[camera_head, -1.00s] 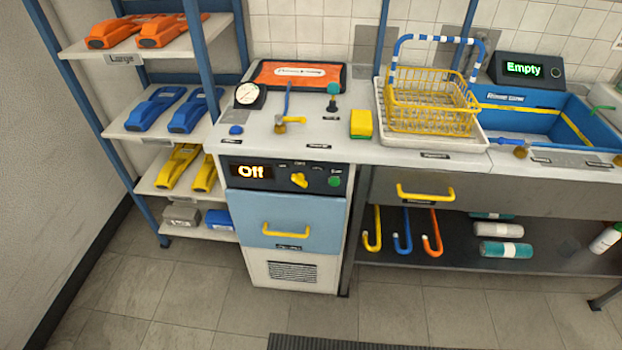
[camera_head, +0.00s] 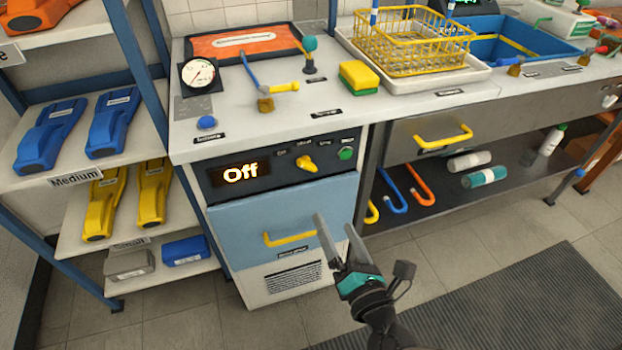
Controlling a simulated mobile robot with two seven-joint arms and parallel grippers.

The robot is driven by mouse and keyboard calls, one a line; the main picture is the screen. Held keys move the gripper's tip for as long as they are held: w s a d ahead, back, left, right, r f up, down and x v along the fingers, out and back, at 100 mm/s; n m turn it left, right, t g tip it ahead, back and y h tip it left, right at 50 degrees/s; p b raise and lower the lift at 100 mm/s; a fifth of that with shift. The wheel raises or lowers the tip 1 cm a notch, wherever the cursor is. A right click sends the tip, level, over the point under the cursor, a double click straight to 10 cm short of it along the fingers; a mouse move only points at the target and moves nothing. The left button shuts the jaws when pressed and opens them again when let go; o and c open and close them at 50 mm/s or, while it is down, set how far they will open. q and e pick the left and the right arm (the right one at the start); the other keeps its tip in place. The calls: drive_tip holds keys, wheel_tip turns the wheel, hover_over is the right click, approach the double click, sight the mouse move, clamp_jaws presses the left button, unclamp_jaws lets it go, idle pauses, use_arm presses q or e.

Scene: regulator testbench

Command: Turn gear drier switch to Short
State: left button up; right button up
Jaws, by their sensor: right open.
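The gear drier is a blue and white cabinet with a dark control panel (camera_head: 215,190). Its display (camera_head: 240,172) reads "Off". The yellow switch knob (camera_head: 307,164) sits right of the display, with small labels above it that are hard to read. A green button (camera_head: 346,153) is to the knob's right. My right gripper (camera_head: 334,233) is open and empty, in front of the drier's blue drawer, below and slightly right of the knob and apart from it. My left gripper is not in view.
A yellow drawer handle (camera_head: 289,239) juts out below the panel. A shelf rack (camera_head: 128,60) stands to the left. Space before the panel is clear.

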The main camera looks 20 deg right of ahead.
drive_tip(key=r, duration=0.1)
drive_tip(key=b, duration=0.1)
approach(308, 169)
drive_tip(key=shift+n+t, duration=0.3)
drive_tip(key=w, duration=0.8)
drive_tip(key=shift+f, duration=0.3)
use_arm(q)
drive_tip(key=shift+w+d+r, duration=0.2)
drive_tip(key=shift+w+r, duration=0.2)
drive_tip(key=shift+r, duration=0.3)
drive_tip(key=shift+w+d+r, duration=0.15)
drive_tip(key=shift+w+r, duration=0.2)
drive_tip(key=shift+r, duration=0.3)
use_arm(e)
drive_tip(key=shift+w, duration=0.7)
drive_tip(key=c, duration=1.4)
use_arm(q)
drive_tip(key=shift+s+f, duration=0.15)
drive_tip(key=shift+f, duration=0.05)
